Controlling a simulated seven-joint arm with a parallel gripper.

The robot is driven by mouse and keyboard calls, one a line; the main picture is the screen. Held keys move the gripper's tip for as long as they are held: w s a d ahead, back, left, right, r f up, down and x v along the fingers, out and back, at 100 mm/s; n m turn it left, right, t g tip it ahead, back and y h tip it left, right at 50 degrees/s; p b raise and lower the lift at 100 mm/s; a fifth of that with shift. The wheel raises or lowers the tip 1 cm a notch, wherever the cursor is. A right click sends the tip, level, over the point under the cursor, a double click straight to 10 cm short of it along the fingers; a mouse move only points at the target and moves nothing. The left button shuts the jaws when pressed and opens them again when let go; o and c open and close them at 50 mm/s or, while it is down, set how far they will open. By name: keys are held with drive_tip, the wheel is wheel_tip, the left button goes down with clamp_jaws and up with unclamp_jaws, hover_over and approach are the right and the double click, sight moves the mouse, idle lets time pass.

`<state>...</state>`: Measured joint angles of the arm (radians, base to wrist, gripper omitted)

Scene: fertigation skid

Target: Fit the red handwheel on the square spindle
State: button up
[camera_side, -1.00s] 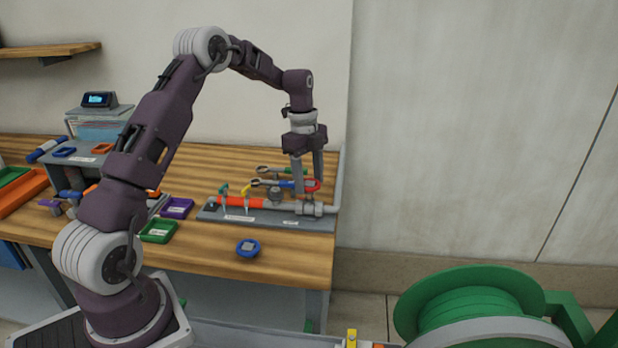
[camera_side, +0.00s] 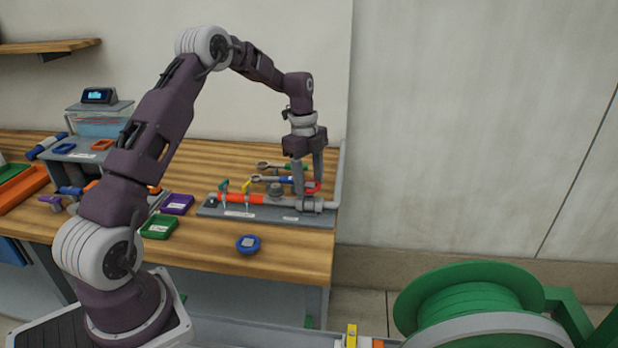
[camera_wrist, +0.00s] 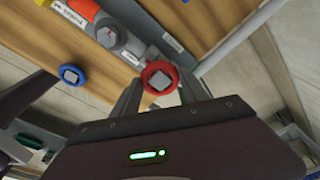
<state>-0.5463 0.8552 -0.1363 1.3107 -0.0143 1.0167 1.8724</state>
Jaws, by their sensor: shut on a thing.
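The red handwheel (camera_side: 313,187) is between the two fingers of my gripper (camera_side: 308,188), which is shut on it. In the wrist view the red handwheel (camera_wrist: 147,71) shows a grey square centre, with a finger on either side. The wheel is over the grey valve (camera_side: 311,205) at the right end of the pipe. The square spindle cannot be made out; the wheel and fingers cover that spot. I cannot tell whether the wheel touches the spindle. A blue handwheel (camera_side: 248,243) lies on the table in front, and in the wrist view (camera_wrist: 71,75).
The pipe (camera_side: 240,199) on its grey base plate (camera_side: 268,216) carries green and yellow levers. Wrenches (camera_side: 268,179) lie behind it. Purple (camera_side: 177,204) and green (camera_side: 159,226) trays are to the left. The table's right edge is close to the valve. Bare wood surrounds the blue handwheel.

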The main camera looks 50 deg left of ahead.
drive_tip(key=shift+f, duration=0.1)
drive_tip(key=o, duration=1.4)
